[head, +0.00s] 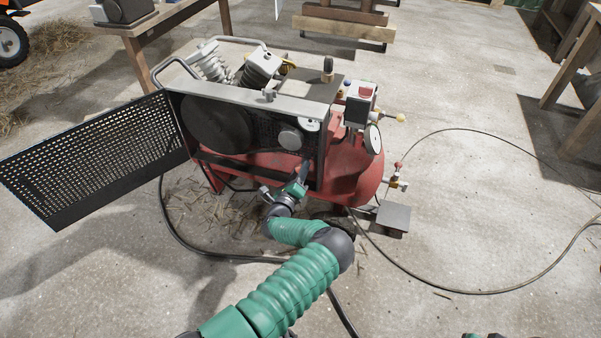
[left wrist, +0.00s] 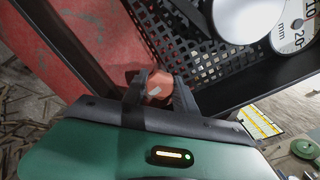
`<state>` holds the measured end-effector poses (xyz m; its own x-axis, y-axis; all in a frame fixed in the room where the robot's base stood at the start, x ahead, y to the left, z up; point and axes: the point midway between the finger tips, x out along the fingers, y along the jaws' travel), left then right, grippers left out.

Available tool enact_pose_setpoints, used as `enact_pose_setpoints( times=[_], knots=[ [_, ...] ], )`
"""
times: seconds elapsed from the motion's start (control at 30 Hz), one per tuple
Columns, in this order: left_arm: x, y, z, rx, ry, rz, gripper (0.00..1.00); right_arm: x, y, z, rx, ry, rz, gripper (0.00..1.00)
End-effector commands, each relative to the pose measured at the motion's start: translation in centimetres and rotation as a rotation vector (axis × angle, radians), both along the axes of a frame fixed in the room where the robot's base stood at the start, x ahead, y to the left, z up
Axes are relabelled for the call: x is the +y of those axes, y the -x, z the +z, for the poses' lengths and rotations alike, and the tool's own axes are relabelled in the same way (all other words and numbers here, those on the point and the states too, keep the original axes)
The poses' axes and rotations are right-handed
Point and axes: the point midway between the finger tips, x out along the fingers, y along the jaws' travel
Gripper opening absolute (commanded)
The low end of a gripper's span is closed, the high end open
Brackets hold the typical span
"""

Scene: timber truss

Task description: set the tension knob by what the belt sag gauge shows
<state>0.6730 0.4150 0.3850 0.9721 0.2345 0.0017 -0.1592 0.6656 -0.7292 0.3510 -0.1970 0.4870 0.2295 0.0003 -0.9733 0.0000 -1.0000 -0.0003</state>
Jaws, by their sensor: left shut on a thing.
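The red compressor (head: 350,178) stands on the floor with its perforated belt guard swung open to the left. My left gripper (head: 303,178) reaches its front, low on the right of the belt housing. In the left wrist view my left gripper (left wrist: 158,92) is shut on an orange-red knob (left wrist: 157,82) with a pale mark, taken to be the tension knob. The knob is hidden in the head view. The belt sag gauge (left wrist: 291,28), a white dial marked in mm, is cut off at the top right; its needle cannot be read.
The open guard (head: 90,160) juts out left. A round grey pulley (head: 290,138) sits above my left gripper. A small block (head: 393,216) stands on the floor at right. A dark hose (head: 455,291) loops over the floor. Open floor lies at front left and right.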

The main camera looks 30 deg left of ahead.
Motion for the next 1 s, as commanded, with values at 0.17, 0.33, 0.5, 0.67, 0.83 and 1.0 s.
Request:
enact_pose_setpoints(
  times=[0.17,0.33,0.5,0.67,0.83,1.0],
  knots=[
    [-0.2,0.2,-1.1,0.054,-0.158,-0.004,0.00,0.0,0.0,-1.3,0.000,0.000,0.000,0.55],
    [-0.3,0.2,-1.1,0.089,-0.308,-0.006,0.00,0.0,0.0,-2.2,0.000,0.000,0.000,0.55],
    [-0.2,0.2,-1.0,0.119,-0.437,-0.005,0.00,0.0,0.0,-3.0,0.000,0.000,0.000,0.55],
    [-0.1,0.2,-0.9,0.140,-0.528,-0.005,0.00,0.0,0.0,-3.5,0.000,0.000,0.000,0.55],
    [-0.1,0.1,-0.8,0.156,-0.591,-0.004,0.00,0.0,0.0,-3.9,0.000,0.000,0.000,0.55],
    [-0.1,0.1,-0.7,0.162,-0.620,-0.004,0.00,0.0,0.0,-4.0,0.000,0.000,0.000,0.55]
  ],
)
